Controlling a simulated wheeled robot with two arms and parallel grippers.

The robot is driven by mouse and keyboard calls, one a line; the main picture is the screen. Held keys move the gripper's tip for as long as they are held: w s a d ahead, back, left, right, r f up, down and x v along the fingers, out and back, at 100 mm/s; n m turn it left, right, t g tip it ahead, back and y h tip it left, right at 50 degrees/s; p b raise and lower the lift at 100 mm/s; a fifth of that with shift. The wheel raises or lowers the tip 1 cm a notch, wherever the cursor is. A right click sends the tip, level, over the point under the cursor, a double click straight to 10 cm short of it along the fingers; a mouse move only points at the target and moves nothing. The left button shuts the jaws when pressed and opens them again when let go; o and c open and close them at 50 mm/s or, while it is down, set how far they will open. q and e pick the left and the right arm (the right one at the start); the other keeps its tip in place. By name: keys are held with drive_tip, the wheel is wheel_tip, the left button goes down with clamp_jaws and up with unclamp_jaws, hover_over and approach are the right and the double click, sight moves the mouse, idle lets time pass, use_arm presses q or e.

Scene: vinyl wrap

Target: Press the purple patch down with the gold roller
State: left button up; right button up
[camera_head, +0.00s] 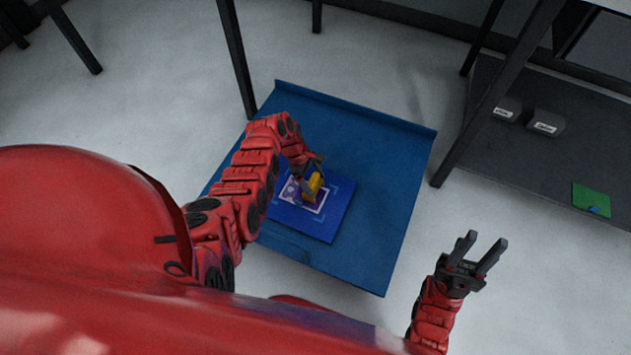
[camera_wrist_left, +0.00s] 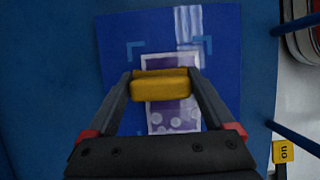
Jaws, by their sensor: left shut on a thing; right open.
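The gold roller (camera_head: 314,186) is in my left gripper (camera_head: 308,181), whose fingers are shut on its two ends. In the left wrist view the roller (camera_wrist_left: 161,85) lies crosswise between the fingertips of the left gripper (camera_wrist_left: 162,90). The purple patch (camera_head: 292,188) has a white border and lies on a darker blue square panel (camera_head: 318,224). In the left wrist view the patch (camera_wrist_left: 172,112) shows above and below the roller, with pale round spots near its lower end. I cannot tell whether the roller touches it. My right gripper (camera_head: 474,257) is open and empty, right of the blue table.
The panel lies on a larger blue table (camera_head: 385,165). At the right, a dark shelf (camera_head: 490,165) holds two small grey boxes (camera_head: 545,122) and a green square (camera_head: 591,200). A yellow tag (camera_wrist_left: 283,152) shows at the right in the left wrist view.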

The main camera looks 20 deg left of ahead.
use_arm(q)
drive_tip(key=shift+a, duration=0.1)
drive_tip(key=shift+w+a+b, duration=0.1)
drive_tip(key=shift+a+b, duration=0.2)
drive_tip(key=shift+a, duration=0.75)
